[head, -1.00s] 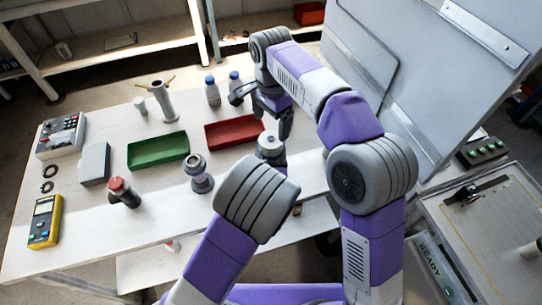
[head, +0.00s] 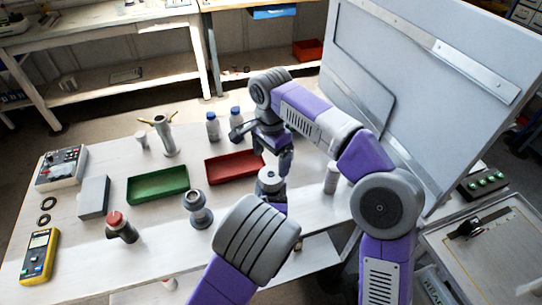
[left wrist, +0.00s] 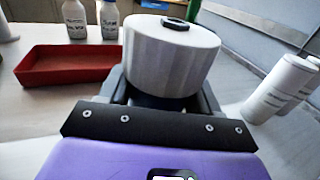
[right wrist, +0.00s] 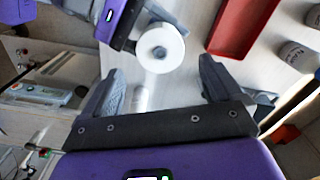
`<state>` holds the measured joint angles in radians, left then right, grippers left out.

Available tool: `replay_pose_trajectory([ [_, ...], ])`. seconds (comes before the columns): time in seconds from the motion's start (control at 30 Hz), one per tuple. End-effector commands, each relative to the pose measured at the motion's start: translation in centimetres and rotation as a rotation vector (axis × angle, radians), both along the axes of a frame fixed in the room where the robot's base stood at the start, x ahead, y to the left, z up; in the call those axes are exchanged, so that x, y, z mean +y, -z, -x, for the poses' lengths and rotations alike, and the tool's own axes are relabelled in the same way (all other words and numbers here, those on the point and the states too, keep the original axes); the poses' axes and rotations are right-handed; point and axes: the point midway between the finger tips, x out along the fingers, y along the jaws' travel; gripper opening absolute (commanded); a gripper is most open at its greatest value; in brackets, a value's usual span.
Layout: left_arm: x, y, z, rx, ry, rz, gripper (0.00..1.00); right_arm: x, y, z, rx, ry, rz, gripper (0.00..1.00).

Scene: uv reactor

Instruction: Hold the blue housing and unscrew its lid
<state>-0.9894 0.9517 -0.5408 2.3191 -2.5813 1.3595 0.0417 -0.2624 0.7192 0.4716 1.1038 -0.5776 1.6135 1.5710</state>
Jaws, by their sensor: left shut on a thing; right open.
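The housing's lid is a pale grey ribbed cylinder (left wrist: 170,58) with a dark hexagonal piece on top. In the left wrist view only a dark strip of the housing (left wrist: 160,101) shows below it, between my left fingers (left wrist: 163,96), which are shut on it. In the head view my left forearm hides most of the left gripper; the lid (head: 268,181) shows past it. My right gripper (head: 273,153) is open just above and behind the lid. In the right wrist view the round lid top (right wrist: 160,48) lies beyond the open right fingertips (right wrist: 163,80), untouched.
A red tray (head: 234,180) and two bottles (head: 212,126) stand behind. A green tray (head: 158,202), a grey flanged part (head: 197,217) and a red-topped part (head: 122,226) lie left. A white cylinder (head: 332,177) stands right, near the upright grey panel (head: 440,90).

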Motion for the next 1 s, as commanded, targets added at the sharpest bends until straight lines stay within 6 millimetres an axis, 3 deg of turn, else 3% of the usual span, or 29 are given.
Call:
replay_pose_trajectory([
  [0.17, 0.0, 0.0, 0.0, 0.0, 0.0, 0.0, 0.0, -0.1, 1.2, 0.0, -0.001, 0.001, 0.001, 0.93],
  [0.6, 0.0, 0.0, 0.0, 0.0, 0.0, 0.0, 0.0, -0.1, 7.2, 0.0, -0.002, 0.001, 0.001, 0.93],
  [1.0, 0.0, 0.0, 0.0, 0.0, 0.0, 0.0, 0.0, 0.0, 7.9, 0.0, -0.004, 0.001, 0.0, 0.91],
])
